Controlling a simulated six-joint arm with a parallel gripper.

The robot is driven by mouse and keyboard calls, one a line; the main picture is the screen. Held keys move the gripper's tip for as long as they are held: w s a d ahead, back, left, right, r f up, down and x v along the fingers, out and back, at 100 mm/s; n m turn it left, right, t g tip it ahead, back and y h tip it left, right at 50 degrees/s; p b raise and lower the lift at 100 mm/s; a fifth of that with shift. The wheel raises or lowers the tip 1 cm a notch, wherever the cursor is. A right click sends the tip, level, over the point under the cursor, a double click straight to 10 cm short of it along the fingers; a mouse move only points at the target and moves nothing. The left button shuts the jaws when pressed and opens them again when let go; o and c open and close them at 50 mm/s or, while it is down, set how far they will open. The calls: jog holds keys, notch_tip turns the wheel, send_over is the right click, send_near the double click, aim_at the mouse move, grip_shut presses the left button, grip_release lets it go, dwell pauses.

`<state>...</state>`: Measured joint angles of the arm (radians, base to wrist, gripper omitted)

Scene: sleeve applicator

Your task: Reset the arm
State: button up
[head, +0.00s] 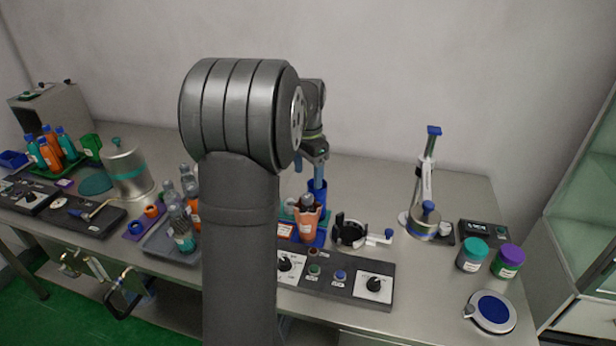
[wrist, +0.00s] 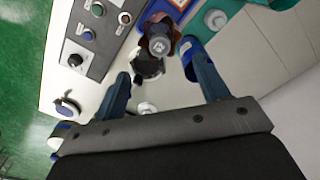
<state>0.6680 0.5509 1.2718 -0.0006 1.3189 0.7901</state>
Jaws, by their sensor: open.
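My gripper (head: 314,158) is partly hidden behind my own arm in the head view, above the sleeve applicator station. In the wrist view, the two blue fingers of my gripper (wrist: 160,68) stand wide apart with nothing held between them. Beyond the fingertips is a grey-capped bottle (wrist: 158,42), which in the head view is the bottle with an orange wrap (head: 307,222) in a blue holder. A black round clamp (head: 349,232) sits right of the bottle.
A control panel (head: 335,288) with knobs and buttons lies in front. A press stand (head: 424,185), two jars (head: 472,258) and a round blue-topped pad (head: 491,312) are on the right. Several bottles, a tray (head: 160,243) and a steel pot (head: 127,170) stand left.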

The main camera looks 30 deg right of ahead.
aim_at(308, 196)
jog(key=shift+f, duration=0.15)
notch_tip(308, 196, down, 12)
jog(key=shift+r, duration=1.9)
jog(key=shift+f, duration=0.1)
